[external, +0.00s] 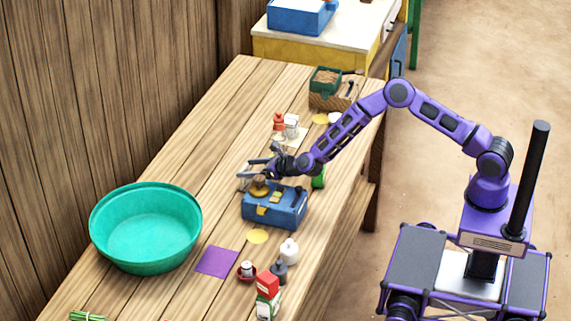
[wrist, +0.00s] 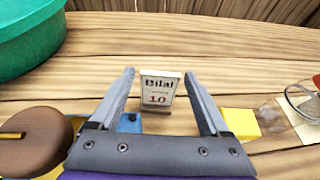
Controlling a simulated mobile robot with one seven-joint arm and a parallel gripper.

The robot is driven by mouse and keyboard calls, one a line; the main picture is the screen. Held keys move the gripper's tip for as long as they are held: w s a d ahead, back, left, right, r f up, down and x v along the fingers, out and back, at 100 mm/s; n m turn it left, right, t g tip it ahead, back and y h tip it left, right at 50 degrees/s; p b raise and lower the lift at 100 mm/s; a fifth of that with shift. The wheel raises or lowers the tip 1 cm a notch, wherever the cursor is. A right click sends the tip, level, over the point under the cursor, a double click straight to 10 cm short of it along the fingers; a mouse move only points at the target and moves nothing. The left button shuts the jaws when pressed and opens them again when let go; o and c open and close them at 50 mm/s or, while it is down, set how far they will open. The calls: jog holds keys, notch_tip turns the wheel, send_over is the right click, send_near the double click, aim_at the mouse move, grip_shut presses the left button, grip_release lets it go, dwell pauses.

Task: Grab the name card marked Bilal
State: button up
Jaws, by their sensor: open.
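The name card (wrist: 160,92) marked Bilal, with a 10 below the name, stands upright on the wooden table in the wrist view. It is small and whitish with dark and red print. My gripper (wrist: 159,74) is open, with one finger to each side of the card in the picture and nothing held. I cannot tell whether the card is fully between the fingers or just beyond them. In the external view my gripper (external: 256,170) is low over the table, behind the blue box, and largely hides the card.
A blue box (external: 275,212) with a brown round object (wrist: 38,142) stands close to my gripper. A teal basin (external: 145,232) is at the left. A yellow block (wrist: 241,124) and a wire-like item lie right of the card. Bare table lies behind the card.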

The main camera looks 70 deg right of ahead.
grip_shut()
dwell(0.3)
jog(key=shift+r, duration=0.15)
